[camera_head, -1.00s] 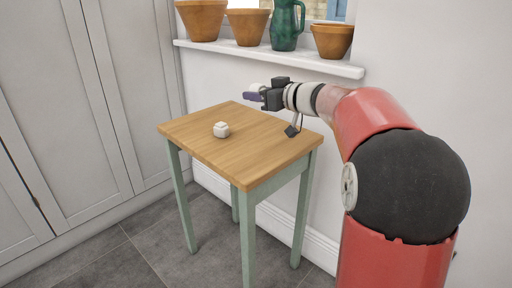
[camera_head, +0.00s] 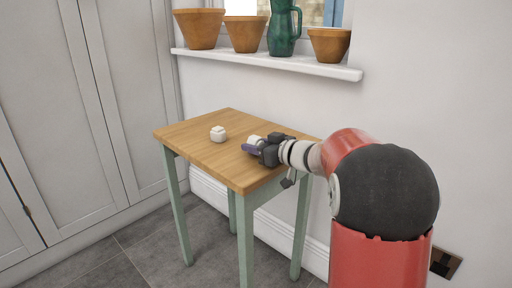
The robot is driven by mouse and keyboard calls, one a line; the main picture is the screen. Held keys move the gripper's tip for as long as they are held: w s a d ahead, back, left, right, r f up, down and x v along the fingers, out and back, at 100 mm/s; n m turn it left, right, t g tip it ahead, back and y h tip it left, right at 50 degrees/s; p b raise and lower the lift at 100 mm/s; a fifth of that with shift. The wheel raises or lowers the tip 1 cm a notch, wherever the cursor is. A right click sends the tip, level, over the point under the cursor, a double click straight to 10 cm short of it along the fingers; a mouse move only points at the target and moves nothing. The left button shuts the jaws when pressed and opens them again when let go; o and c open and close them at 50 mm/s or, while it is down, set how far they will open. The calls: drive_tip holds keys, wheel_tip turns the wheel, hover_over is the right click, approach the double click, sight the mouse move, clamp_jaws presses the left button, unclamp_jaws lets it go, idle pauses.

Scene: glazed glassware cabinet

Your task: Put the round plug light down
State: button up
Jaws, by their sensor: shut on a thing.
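My gripper (camera_head: 253,147), with a purple finger on its near side, is low over the right part of the small wooden-topped table (camera_head: 190,130). It is shut on a small white thing, the round plug light (camera_head: 255,140), which is partly hidden by the fingers. I cannot tell whether the light touches the tabletop. A second small white rounded object (camera_head: 218,134) stands on the table to the left, apart from my gripper.
A windowsill (camera_head: 270,64) with several terracotta pots (camera_head: 246,34) and a green jug (camera_head: 284,30) is above and behind the table. Grey panelled doors (camera_head: 85,110) stand at left.

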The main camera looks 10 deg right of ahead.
drive_tip(key=shift+f, duration=0.5)
drive_tip(key=o, duration=1.1)
drive_tip(key=shift+c, duration=0.2)
drive_tip(key=shift+r, duration=0.1)
